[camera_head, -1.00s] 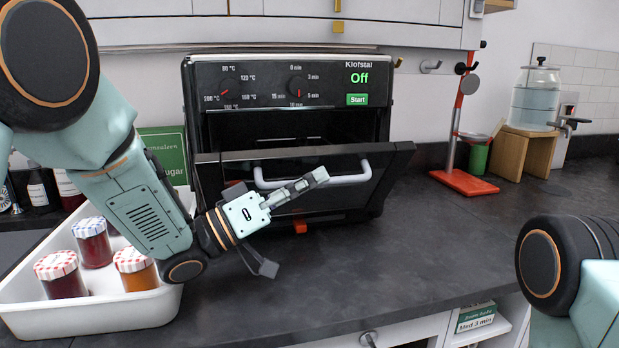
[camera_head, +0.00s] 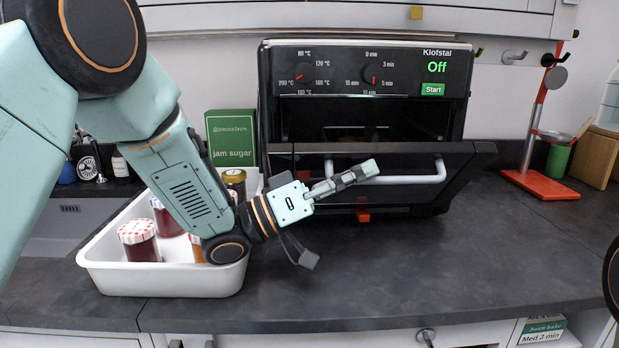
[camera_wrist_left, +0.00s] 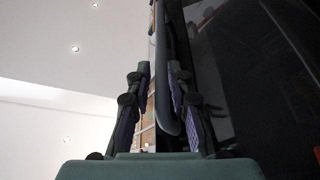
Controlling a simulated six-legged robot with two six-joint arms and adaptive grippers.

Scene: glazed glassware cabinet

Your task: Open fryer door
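The fryer (camera_head: 365,75) is a black oven-like box on the counter, with dials and a green "Off" display. Its dark door (camera_head: 420,190) is tilted part-way out at the top, leaving a gap into the dark inside. A pale curved handle (camera_head: 415,178) runs across the door. My left gripper (camera_head: 368,170) reaches in from the left, its fingers overlapping the left part of the handle. In the left wrist view its two purple-padded fingers (camera_wrist_left: 158,95) are apart, with the handle (camera_wrist_left: 168,75) between them, closer to the right finger. Contact is unclear. My right gripper is out of view.
A white tray (camera_head: 165,281) with several jam jars stands under my left arm. A green jam sugar box (camera_head: 231,140) is left of the fryer. A red-based stand (camera_head: 540,184) is to the right. The counter front (camera_head: 430,270) is clear.

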